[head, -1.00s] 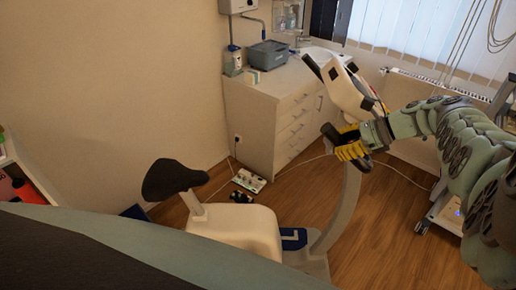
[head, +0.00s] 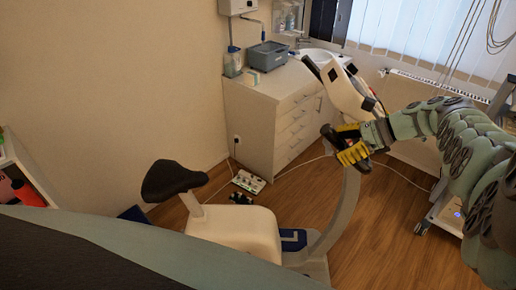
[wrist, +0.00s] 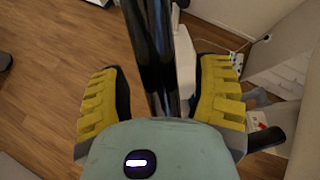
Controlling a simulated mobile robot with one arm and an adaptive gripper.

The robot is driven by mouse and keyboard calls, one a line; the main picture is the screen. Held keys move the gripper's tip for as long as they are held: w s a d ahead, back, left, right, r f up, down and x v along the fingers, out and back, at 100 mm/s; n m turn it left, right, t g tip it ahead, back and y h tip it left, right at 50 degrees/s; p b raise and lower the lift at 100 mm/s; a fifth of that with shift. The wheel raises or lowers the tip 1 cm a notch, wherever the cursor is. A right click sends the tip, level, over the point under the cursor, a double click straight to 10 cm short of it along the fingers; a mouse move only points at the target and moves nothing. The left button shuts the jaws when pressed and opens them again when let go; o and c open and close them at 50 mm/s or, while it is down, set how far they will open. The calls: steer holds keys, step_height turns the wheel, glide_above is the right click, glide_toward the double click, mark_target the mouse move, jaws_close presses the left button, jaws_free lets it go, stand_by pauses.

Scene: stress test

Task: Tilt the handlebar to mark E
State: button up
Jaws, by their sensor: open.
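The exercise bike's black handlebar (head: 329,133) extends from beneath the white console (head: 344,92) on the bike's upright post. My gripper (head: 352,143) is at the near handlebar grip, with its yellow fingers open. In the wrist view, the black bar (wrist: 150,50) runs between the two spread fingers of my gripper (wrist: 162,100), with gaps on both sides. Another dark bar end (wrist: 267,138) shows at lower right in the wrist view. Mark E cannot be made out in either view.
The bike's black saddle (head: 172,180) and cream body (head: 236,232) stand in front. A power strip (head: 249,181) and cables lie on the floor. Wooden floor (head: 390,235) is clear at right.

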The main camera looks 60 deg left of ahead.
steer(key=v, duration=0.7)
steer(key=shift+w+d+r, duration=0.15)
steer(key=shift+d, duration=0.1)
